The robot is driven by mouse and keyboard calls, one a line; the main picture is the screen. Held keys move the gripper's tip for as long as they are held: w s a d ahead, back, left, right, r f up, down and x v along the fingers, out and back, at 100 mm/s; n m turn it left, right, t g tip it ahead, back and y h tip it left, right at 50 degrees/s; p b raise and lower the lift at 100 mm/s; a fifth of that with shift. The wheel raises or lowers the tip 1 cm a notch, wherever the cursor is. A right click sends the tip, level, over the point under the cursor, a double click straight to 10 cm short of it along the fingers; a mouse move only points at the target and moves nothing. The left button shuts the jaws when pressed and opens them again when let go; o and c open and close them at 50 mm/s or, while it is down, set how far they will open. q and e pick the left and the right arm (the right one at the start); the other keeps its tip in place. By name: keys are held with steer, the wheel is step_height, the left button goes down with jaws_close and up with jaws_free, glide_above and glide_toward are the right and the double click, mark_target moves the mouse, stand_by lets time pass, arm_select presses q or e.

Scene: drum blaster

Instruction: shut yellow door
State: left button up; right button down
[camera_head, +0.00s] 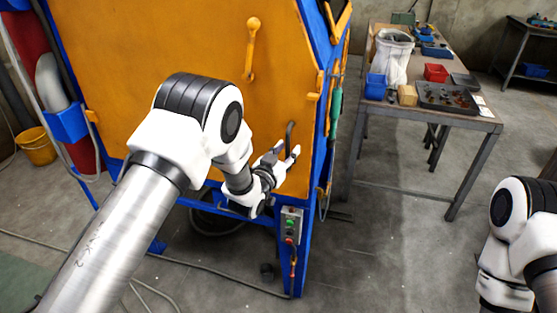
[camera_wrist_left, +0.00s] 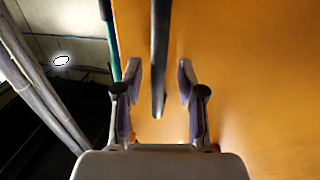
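The yellow door (camera_head: 180,60) is the large orange-yellow panel on the blue blaster cabinet in the head view. It lies flat against the blue frame as far as I can see. A dark bar handle (camera_head: 290,136) stands near its lower right edge. My left gripper (camera_head: 287,151) is open at this handle. In the left wrist view, the two fingers (camera_wrist_left: 159,85) stand apart with the dark handle (camera_wrist_left: 160,60) between them, and a gap shows on both sides. The door surface (camera_wrist_left: 250,70) fills the right of that view. My right gripper is out of view.
A yellow lever (camera_head: 251,50) sits higher on the door. A control box (camera_head: 291,225) with buttons is on the blue post below. A workbench (camera_head: 480,122) with bins stands at the right. Hoses lie on the floor at lower left. Floor between cabinet and bench is mostly clear.

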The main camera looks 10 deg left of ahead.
arm_select(q)
steer(key=v, duration=1)
steer(key=s+a+f+n+g+y, duration=0.1)
steer(key=s+a+f+g, duration=0.25)
steer(key=s+f, duration=0.6)
steer(key=s+a+f+n+g+y, duration=0.15)
steer(key=s+f+g, duration=0.35)
steer(key=f, duration=0.7)
steer(key=s+a+f+g, duration=0.1)
steer(key=s+f+g, duration=0.2)
steer(key=s, duration=0.8)
steer(key=s+a+f+g+y, duration=0.1)
steer(key=s+f+g, duration=0.2)
steer(key=s, duration=0.9)
steer(key=g, duration=0.3)
steer(key=shift+s+a, duration=0.25)
